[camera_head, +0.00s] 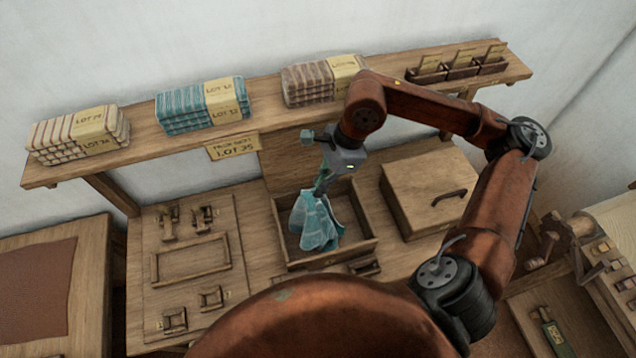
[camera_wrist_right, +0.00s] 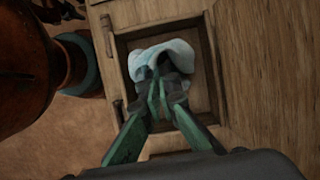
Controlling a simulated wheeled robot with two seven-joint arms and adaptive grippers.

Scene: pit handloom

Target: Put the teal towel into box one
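The teal towel (camera_head: 316,222) hangs crumpled from my right gripper (camera_head: 322,186) in the head view, over an open wooden box (camera_head: 331,261) on the bench. In the right wrist view the towel (camera_wrist_right: 163,57) is bunched at the tips of my right gripper (camera_wrist_right: 160,88), whose fingers are closed together on it. The box (camera_wrist_right: 211,68) surrounds the towel in that view. I cannot tell whether the towel touches the box floor. My left gripper is not in view.
A lidded wooden box (camera_head: 430,190) with a dark handle stands right of the open box. A shelf (camera_head: 150,143) behind carries folded towel stacks (camera_head: 201,106) with lot labels. A board (camera_head: 190,262) with small wooden fittings lies at the left.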

